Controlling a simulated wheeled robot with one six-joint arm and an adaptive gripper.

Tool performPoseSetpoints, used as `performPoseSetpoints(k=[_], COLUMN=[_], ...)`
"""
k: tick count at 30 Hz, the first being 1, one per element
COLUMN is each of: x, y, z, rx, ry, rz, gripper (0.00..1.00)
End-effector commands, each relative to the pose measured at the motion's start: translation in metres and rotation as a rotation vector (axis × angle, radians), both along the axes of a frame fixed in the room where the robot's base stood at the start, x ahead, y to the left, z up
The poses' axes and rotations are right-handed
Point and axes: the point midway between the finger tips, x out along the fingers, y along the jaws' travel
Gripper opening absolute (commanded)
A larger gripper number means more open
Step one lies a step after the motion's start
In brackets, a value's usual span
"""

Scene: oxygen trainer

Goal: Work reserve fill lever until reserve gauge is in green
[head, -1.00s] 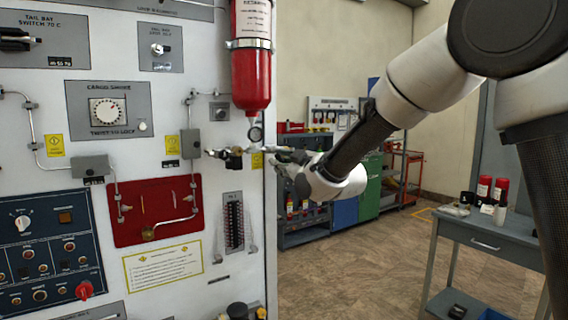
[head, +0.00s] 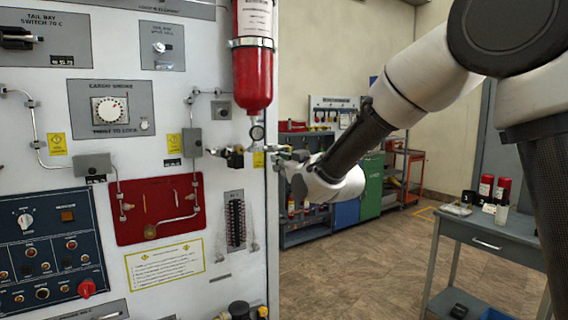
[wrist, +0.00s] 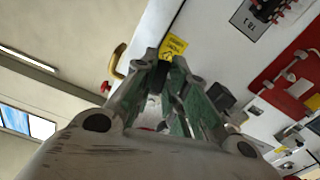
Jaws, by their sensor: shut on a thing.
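My gripper (head: 275,153) is at the right edge of the white panel, just below the red cylinder. It also shows in the wrist view (wrist: 168,75), its green-lined fingers close together around a small dark piece. That piece appears to be the end of the reserve fill lever, mostly hidden by the fingers. A dark valve fitting (head: 236,156) with a brass-coloured part stands out from the panel just left of the gripper.
The panel (head: 215,215) carries pipes, knobs and a red plate (head: 160,225) left of the gripper. A curved yellow handle (wrist: 117,62) is near the fingers. A grey table (head: 475,232) with bottles stands right. Open floor lies between.

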Motion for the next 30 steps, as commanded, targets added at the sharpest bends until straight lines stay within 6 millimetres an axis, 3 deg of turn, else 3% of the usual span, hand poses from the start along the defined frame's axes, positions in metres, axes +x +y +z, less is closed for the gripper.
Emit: performPoseSetpoints(k=[12,28,29,30], x=[-0.0045,-0.0051,-0.0051,-0.0052], y=[0.0067,0.0076,0.0076,0.0077], z=[-0.0007,-0.0008,-0.0008,-0.0008], rx=[0.167,0.193,0.193,0.193], ry=[0.113,0.13,0.13,0.13], rz=[0.0,0.0,0.0,0.0], gripper=[0.0,0.0,0.16,0.23])
